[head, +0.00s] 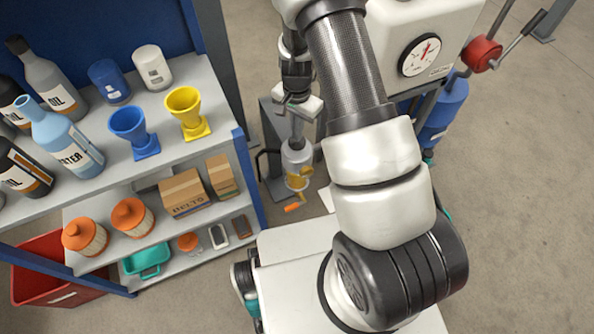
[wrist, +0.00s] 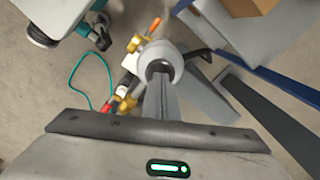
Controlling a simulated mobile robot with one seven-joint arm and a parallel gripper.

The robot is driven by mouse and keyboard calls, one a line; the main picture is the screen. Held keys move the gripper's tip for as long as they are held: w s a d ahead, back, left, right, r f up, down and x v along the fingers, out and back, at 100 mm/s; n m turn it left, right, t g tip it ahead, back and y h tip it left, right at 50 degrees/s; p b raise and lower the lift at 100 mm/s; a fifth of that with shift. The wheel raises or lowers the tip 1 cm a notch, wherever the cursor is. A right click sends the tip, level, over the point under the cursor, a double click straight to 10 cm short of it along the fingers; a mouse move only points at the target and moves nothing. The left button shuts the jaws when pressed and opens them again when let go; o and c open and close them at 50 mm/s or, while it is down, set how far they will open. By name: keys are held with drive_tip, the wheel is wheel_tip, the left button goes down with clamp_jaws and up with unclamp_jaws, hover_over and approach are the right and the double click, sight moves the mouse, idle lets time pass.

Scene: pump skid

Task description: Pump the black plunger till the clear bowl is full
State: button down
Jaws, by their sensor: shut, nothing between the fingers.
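The clear bowl (head: 296,157) hangs in the gap behind the shelf unit in the head view, with yellow showing at its lower part. I cannot tell how full it is. My gripper (head: 297,108) points down just above it, its fingers together and empty. In the wrist view, the shut fingers (wrist: 160,82) reach to the dark round top of the black plunger (wrist: 160,67), set in a pale grey round housing. They overlap it in the picture; I cannot tell if they touch. In the head view the plunger is hidden by my gripper.
A shelf unit (head: 248,180) with bottles, funnels and boxes stands at left. A white panel with a gauge (head: 420,55) and a blue cylinder (head: 445,108) stand at right. An orange-handled valve (head: 292,207) sits below the bowl.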

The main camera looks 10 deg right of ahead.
drive_tip(key=shift+r+p, duration=2.2)
drive_tip(key=shift+r, duration=0.8)
